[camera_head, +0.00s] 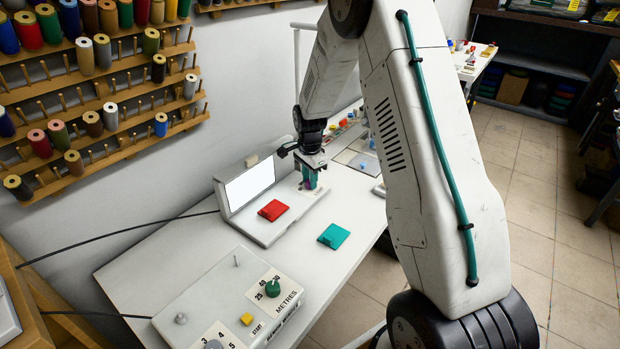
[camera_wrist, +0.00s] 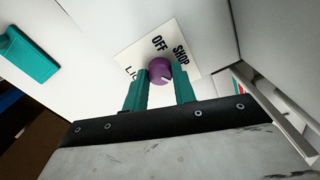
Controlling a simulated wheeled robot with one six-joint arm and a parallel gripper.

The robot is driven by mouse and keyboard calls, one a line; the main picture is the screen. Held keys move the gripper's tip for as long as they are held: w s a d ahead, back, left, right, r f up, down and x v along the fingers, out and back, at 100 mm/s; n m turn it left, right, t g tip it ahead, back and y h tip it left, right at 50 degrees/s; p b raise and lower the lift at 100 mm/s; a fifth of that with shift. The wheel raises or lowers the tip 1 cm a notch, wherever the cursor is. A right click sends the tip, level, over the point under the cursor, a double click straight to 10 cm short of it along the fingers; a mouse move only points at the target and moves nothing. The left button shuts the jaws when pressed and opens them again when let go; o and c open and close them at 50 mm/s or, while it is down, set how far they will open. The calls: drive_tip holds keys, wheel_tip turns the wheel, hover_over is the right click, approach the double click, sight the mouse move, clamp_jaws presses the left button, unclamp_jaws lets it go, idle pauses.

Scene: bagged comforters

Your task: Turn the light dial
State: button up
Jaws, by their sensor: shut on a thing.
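The light dial (camera_wrist: 160,70) is a round purple knob with a pale pointer line. It sits on a cream plate (camera_wrist: 137,55) lettered "OFF", "SHOP" and a partly hidden word starting "LI". In the wrist view the pointer line slants toward the lower right, on the near side. My gripper (camera_wrist: 160,85) has teal fingers, one on each side of the knob, shut on it. In the head view my gripper (camera_head: 309,180) reaches down to the right end of the white light box (camera_head: 262,232), and the dial is mostly hidden by the fingers.
A lit white screen (camera_head: 250,186) stands at the back of the light box. A red swatch (camera_head: 273,210) lies on the box and a teal swatch (camera_head: 334,236) on the table. A control box with a green knob (camera_head: 272,288) is nearer. Thread racks (camera_head: 100,100) line the wall.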

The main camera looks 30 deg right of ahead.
drive_tip(key=shift+w+r, duration=0.1)
idle(0.3)
drive_tip(key=o, duration=1)
wheel_tip(320, 180, up, 8)
drive_tip(key=shift+f, duration=0.1)
